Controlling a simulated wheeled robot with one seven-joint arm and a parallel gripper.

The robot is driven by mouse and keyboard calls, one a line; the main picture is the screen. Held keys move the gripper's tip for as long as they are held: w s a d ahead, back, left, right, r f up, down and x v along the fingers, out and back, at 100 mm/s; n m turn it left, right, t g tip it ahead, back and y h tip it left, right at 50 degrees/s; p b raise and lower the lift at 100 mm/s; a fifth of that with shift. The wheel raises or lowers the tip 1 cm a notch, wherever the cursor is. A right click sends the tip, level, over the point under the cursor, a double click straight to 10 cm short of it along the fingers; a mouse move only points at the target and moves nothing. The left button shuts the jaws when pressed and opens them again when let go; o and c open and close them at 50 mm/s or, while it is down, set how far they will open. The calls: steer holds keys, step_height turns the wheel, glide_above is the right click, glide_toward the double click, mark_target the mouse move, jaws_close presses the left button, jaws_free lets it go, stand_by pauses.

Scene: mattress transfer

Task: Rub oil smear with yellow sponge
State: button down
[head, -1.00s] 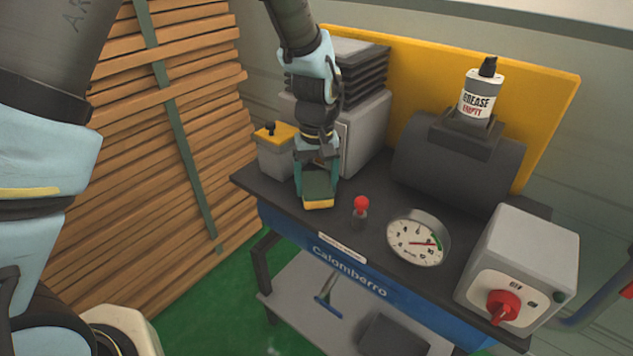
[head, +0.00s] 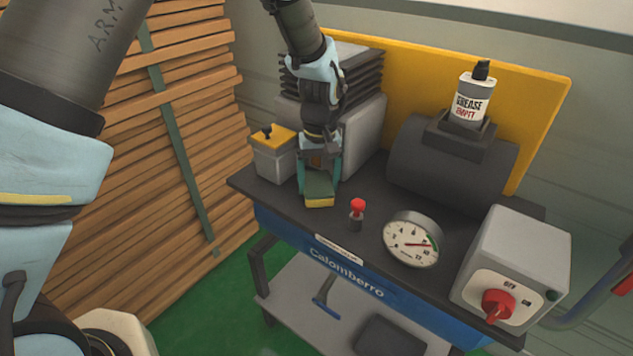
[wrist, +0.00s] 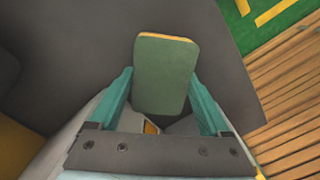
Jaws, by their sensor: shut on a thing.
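The yellow sponge (head: 319,202) has a green scouring side and a yellow side. My gripper (head: 320,186) is shut on it above or on the dark machine top (head: 285,195), near its front left edge; I cannot tell whether the sponge touches the surface. In the wrist view the sponge (wrist: 166,75) shows its green face between the two teal fingers of my gripper (wrist: 165,100), with a thin yellow edge at the top. No oil smear can be made out in either view; it may be hidden under the sponge or gripper.
A small red-topped part (head: 357,209) and a round gauge (head: 411,240) stand right of the sponge. A grey switch box (head: 525,255) with a red knob is at the right. A yellow-lidded box (head: 273,155) is behind left. A grease bottle (head: 472,98) sits on the motor.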

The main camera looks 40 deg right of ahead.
mark_target(313, 189)
steer(key=shift+d+r+h, duration=0.15)
steer(key=shift+d+r, duration=0.1)
steer(key=shift+d, duration=0.25)
steer(key=shift+d+r+h, duration=0.15)
steer(key=shift+d+r, duration=0.1)
steer(key=shift+d, duration=0.2)
steer(key=shift+s+a, duration=0.35)
steer(key=shift+a, duration=0.4)
steer(key=shift+s+a+f, duration=0.1)
steer(key=shift+a, duration=0.55)
steer(key=shift+s+a+f, duration=0.1)
steer(key=shift+a, duration=0.5)
steer(key=shift+r, duration=0.1)
steer(key=shift+a+r+p, duration=0.1)
steer(key=shift+r+p, duration=2.25)
steer(key=shift+r, duration=0.55)
steer(key=shift+r+p, duration=1.15)
steer(key=shift+r, duration=0.35)
